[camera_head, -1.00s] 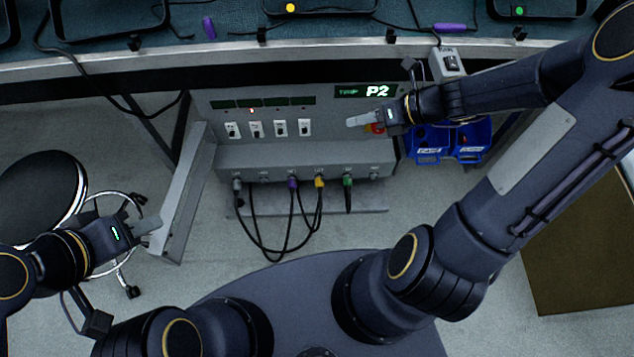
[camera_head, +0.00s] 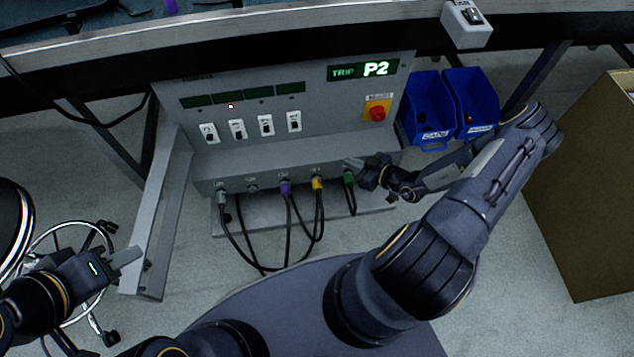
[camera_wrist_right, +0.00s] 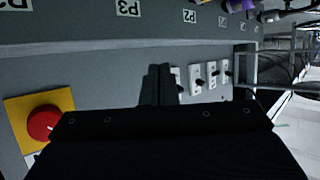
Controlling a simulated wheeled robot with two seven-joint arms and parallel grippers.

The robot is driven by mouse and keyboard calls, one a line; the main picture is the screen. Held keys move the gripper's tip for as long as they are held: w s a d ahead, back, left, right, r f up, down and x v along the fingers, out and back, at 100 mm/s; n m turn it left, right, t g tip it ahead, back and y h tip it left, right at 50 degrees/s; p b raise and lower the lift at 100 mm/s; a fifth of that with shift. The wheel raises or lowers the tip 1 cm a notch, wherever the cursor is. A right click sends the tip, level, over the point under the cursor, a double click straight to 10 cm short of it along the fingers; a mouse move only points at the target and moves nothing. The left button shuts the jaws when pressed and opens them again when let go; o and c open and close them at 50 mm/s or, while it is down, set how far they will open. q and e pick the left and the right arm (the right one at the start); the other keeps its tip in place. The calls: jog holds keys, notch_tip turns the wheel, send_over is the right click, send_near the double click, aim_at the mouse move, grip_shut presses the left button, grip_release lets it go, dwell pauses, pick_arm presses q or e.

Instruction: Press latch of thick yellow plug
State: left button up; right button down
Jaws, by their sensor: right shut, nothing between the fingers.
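The yellow plug (camera_head: 318,184) sits in the front of the panel's lower ledge, between a purple plug (camera_head: 286,187) and a green plug (camera_head: 348,178), with a black cable hanging from it. Its latch is too small to make out. My right gripper (camera_head: 352,163) is shut and empty, above the green plug and to the right of the yellow one. In the right wrist view its fingers (camera_wrist_right: 157,85) are together in front of the panel, with the purple plug (camera_wrist_right: 238,5) at the top edge. My left gripper (camera_head: 125,258) is far left, away from the plugs; its opening is unclear.
Cables loop below the ledge. A table edge runs above; a cardboard box (camera_head: 590,200) stands right.

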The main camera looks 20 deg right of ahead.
aim_at(321, 181)
jog(key=shift+f+m, duration=0.5)
jog(key=shift+f, duration=0.05)
jog(key=shift+a, duration=0.1)
jog(key=w+a+f+b, duration=0.1)
jog(key=a+f+b, duration=0.2)
jog(key=a+f, duration=0.2)
jog(key=shift+w+a+f, duration=0.2)
jog(key=shift+a+f, duration=0.2)
jog(key=shift+f, duration=0.15)
jog(key=shift+a+f, duration=0.1)
dwell(1.6)
jog(key=shift+w+a+f, duration=0.1)
jog(key=shift+a+f, duration=0.1)
jog(key=shift+a, duration=0.05)
